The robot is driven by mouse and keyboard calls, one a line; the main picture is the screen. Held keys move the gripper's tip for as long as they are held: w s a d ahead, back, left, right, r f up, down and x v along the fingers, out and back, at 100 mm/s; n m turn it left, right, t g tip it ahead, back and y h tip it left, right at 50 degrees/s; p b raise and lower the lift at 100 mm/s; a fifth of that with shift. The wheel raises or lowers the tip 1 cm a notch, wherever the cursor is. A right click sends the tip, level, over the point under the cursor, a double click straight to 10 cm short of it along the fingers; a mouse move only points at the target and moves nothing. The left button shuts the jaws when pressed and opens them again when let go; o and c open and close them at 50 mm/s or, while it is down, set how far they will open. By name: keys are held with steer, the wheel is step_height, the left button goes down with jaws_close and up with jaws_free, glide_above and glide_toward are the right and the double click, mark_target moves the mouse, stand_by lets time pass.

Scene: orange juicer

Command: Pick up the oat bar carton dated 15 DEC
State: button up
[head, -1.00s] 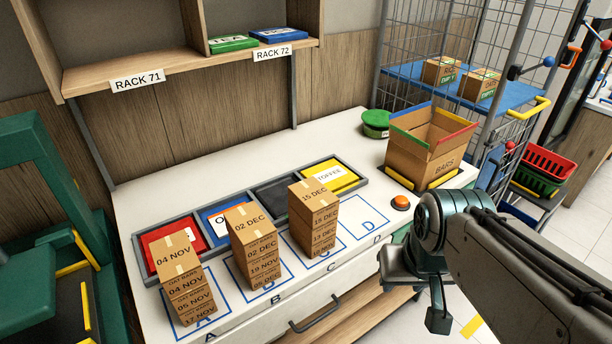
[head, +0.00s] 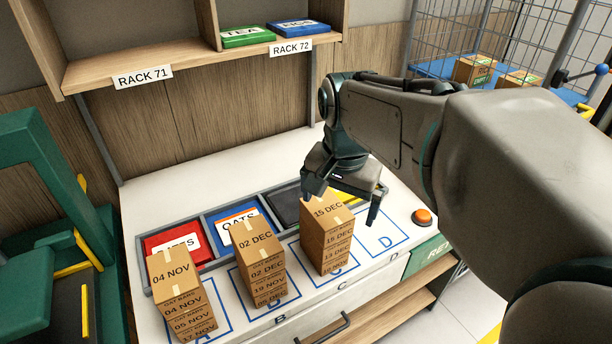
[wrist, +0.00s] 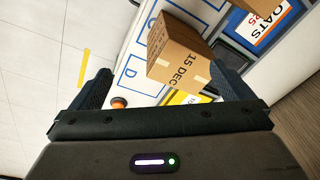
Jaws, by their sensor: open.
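The carton dated 15 DEC (head: 328,210) is the top box of a brown stack on square C. Its taped, labelled top shows in the wrist view (wrist: 178,65), between and ahead of the two fingers. My gripper (head: 341,206) is open and empty, over the back right of that stack. One finger shows near the carton's back left edge and the other to its right. I cannot tell the exact height gap, and the fingers do not appear to grip it. Below it in the stack are more cartons, one marked 13 DEC (head: 336,254).
Stack 02 DEC (head: 257,240) stands on B and stack 04 NOV (head: 171,268) on A, both left of C. Square D (head: 386,241) is bare. An orange button (head: 422,216) lies right of it. The rack shelf (head: 200,62) overhangs the back.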

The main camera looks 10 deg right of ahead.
mark_target(327, 207)
steer(key=w+r+m+g, duration=0.1)
steer(key=w+r+m, duration=0.2)
steer(key=w+m, duration=0.4)
step_height(327, 207, down, 14)
steer(key=shift+s+r+p, duration=0.15)
steer(key=shift+r+p, duration=0.05)
steer(key=shift+p, duration=0.7)
steer(key=c, duration=0.7)
